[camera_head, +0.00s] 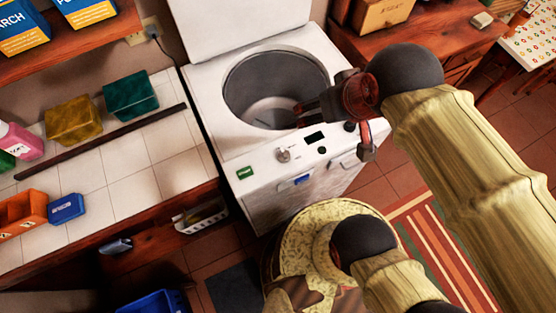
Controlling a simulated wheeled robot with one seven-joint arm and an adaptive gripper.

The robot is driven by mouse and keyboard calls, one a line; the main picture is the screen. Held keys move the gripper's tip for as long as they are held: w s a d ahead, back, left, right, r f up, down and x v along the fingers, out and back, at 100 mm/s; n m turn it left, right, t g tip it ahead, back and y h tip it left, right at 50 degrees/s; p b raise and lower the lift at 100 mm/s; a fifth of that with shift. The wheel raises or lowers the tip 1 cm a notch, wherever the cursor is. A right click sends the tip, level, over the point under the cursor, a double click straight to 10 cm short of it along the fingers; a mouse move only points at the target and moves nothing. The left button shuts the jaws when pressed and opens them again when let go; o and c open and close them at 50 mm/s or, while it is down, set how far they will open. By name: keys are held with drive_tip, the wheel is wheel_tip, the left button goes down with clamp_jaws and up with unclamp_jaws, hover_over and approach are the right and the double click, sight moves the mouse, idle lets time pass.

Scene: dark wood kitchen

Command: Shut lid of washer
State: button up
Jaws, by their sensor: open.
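The white top-loading washer (215,145) stands at the middle of the view. Its lid (235,28) is raised upright at the back, and the top edge of the lid runs out of the picture. The round grey drum (262,82) lies open below it. My gripper (305,115) is over the right front part of the drum opening, with its fingers pointing left. It is open and empty, apart from the lid. Whether its fingers touch the drum rim I cannot tell.
A tiled counter (125,175) with colored boxes and an orange bin (22,212) is at left. A shelf (85,42) hangs above it. A wooden cabinet (425,42) stands right of the washer. A striped rug (430,235) lies on the floor at right.

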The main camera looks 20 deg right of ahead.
drive_tip(key=shift+c, duration=1.4)
